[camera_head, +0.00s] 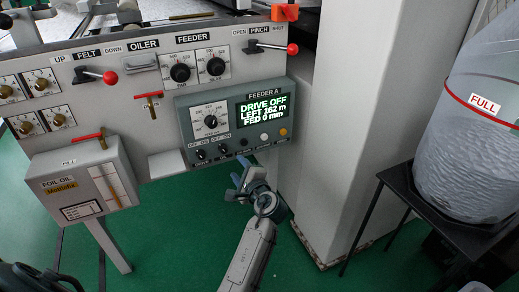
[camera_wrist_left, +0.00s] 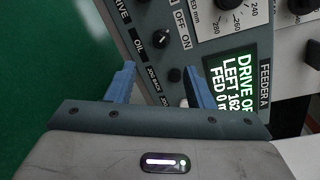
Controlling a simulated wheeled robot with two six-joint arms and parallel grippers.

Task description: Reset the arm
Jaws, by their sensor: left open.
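My left gripper (camera_head: 240,178) is open, with nothing seen between its blue fingers. It is just below the lower edge of the grey FEEDER A control box (camera_head: 183,112). In the left wrist view, the fingers (camera_wrist_left: 163,82) point at the box's lower part, with a black button between them and a pale button beside the right finger. I cannot tell whether the fingers touch the box. The lit display (camera_head: 262,110) reads DRIVE OFF, LEFT 162 m, FED 0 mm. My right gripper is not in view.
A grey FOIL OIL box (camera_head: 80,180) stands at the left, with red-handled levers above it. A pale column (camera_head: 345,130) is right of the control box. A clear bag (camera_head: 470,150) marked FULL rests on a dark stand. Green floor (camera_head: 180,240) is open below.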

